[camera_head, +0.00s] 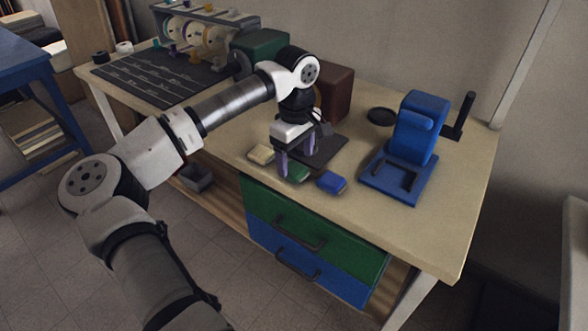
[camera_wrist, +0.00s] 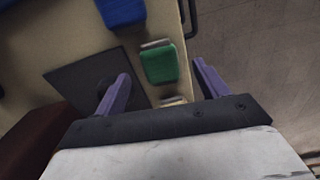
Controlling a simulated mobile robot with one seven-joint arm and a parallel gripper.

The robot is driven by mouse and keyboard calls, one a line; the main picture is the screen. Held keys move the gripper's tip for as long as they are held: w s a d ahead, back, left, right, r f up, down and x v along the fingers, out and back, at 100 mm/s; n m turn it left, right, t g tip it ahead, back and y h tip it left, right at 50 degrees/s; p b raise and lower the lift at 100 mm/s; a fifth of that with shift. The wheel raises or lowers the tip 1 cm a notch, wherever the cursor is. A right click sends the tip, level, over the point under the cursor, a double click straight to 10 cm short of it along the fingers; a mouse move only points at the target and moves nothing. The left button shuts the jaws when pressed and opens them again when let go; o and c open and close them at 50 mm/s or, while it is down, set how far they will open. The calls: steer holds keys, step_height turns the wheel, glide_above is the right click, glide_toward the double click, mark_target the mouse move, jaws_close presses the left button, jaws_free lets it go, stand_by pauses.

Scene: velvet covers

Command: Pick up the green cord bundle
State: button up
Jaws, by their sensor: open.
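The green cord bundle (camera_wrist: 160,66) lies on the tabletop near its front edge, with a pale band at one end. In the head view the green bundle (camera_head: 299,175) is partly hidden behind a finger of my gripper (camera_head: 297,166). My gripper is open, with its purple fingers pointing down over the table. In the wrist view, the fingertips of my gripper (camera_wrist: 161,75) stand on either side of the green bundle, with nothing held. Whether the fingertips are at the bundle's height I cannot tell.
A cream bundle (camera_head: 261,154) and a blue bundle (camera_head: 331,182) lie on either side. A dark mat (camera_head: 325,148) lies behind. A blue stand (camera_head: 412,140) is to the right, a brown box (camera_head: 336,90) behind. Drawer handles (camera_head: 298,235) project below the front edge. The right front tabletop is clear.

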mark_target(294, 171)
steer(key=shift+f, duration=1.3)
steer(key=c, duration=1)
steer(key=shift+c, duration=0.2)
steer(key=shift+r, duration=0.1)
